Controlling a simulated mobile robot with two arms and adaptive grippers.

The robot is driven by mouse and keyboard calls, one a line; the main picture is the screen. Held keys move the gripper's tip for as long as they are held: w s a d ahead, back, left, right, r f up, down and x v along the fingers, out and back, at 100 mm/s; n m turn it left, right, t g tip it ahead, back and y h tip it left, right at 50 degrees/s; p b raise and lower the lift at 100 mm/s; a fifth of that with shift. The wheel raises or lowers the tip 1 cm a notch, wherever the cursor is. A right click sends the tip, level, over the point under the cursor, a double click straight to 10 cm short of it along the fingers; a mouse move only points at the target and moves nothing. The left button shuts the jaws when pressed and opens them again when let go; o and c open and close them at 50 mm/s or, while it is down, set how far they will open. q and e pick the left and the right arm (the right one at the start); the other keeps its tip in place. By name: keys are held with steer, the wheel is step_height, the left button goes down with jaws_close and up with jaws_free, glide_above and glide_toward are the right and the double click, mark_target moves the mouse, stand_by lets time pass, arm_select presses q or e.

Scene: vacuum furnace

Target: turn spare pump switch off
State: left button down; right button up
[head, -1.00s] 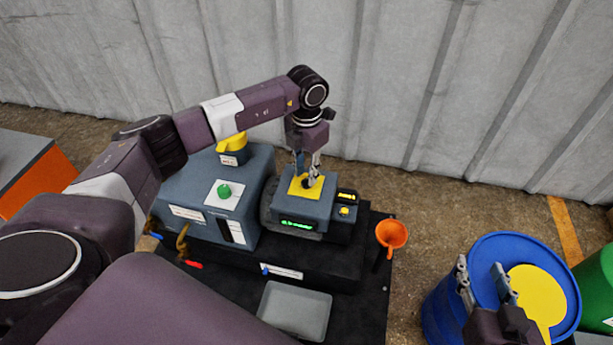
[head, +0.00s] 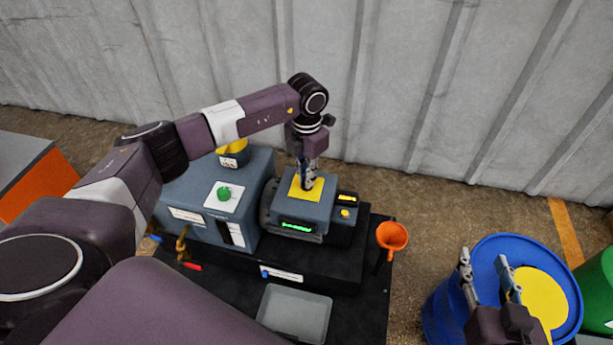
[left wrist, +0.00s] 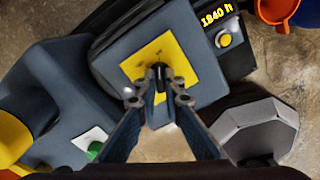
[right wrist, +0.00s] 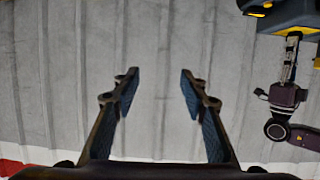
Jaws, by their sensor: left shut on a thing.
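The spare pump switch is a black knob (left wrist: 159,76) on a yellow plate (left wrist: 172,58) on top of a blue-grey pump housing. In the head view the yellow plate (head: 294,187) shows, and my fingers largely cover the knob. My left gripper (head: 307,183) comes down on it from above. In the left wrist view its fingers (left wrist: 158,97) are on either side of the knob, shut on it. The plate's small markings are too blurred to read. My right gripper (head: 485,268) is open and empty, over the blue drum.
A larger blue-grey unit with a green button (head: 224,193) stands left of the pump. A yellow button (head: 345,213) and small display are at its right. An orange funnel (head: 392,236), grey tray (head: 295,313) and blue drum (head: 440,310) are nearby.

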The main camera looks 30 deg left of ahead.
arm_select(q)
steer(key=shift+r+n+p, duration=0.2)
steer(key=shift+n+p, duration=1)
steer(key=n+p, duration=0.2)
steer(key=shift+n, duration=0.4)
steer(key=shift+n+p, duration=0.8)
steer(key=shift+p, duration=0.05)
arm_select(e)
steer(key=s+d+f+g+h, duration=0.1)
steer(key=s+d+f+g, duration=0.3)
steer(key=s, duration=0.5)
steer(key=s+d+f+g+h, duration=0.2)
steer(key=s+f+g, duration=0.4)
steer(key=s, duration=0.3)
arm_select(q)
steer(key=n+p, duration=0.3)
steer(key=n, duration=0.1)
steer(key=shift+f+n+p, duration=0.1)
steer(key=shift+n+p, duration=0.2)
steer(key=shift+n, duration=0.1)
steer(key=shift+f+n, duration=0.1)
steer(key=shift+n, duration=0.2)
arm_select(e)
step_height(320, 180, down, 15)
steer(key=w+g, duration=0.1)
steer(key=shift+m, duration=0.3)
steer(key=shift+a, duration=0.1)
arm_select(q)
steer(key=c, duration=2.1)
jaws_free()
